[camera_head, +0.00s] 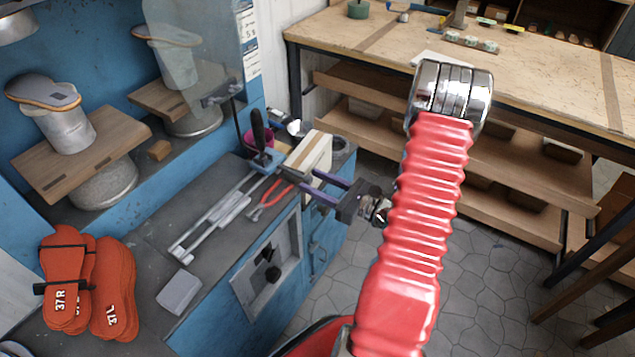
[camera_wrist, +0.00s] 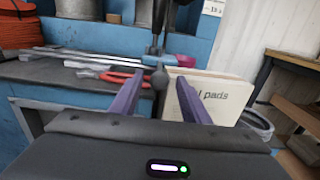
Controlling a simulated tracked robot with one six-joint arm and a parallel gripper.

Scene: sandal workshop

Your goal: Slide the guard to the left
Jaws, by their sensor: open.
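What looks like the guard is a clear, see-through panel (camera_head: 215,55) at the right front of the blue machine, over its right-hand bay. A dark fitting (camera_head: 219,98) sits at its lower edge. My gripper (camera_head: 312,182) is open, with two purple fingers, above the right end of the grey bench, to the right of and lower than the panel. In the wrist view, my fingers (camera_wrist: 157,92) are apart, and a dark round knob shows between them; I cannot tell how far beyond them it is. The panel itself is not clearly seen there.
A black-handled tool (camera_head: 258,130), red pliers (camera_head: 272,194), metal rods (camera_head: 215,218) and a pads box (camera_head: 305,155) crowd the bench near my gripper. Orange soles (camera_head: 65,275) lie at left. A wooden workbench (camera_head: 540,75) stands at right; floor between is clear.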

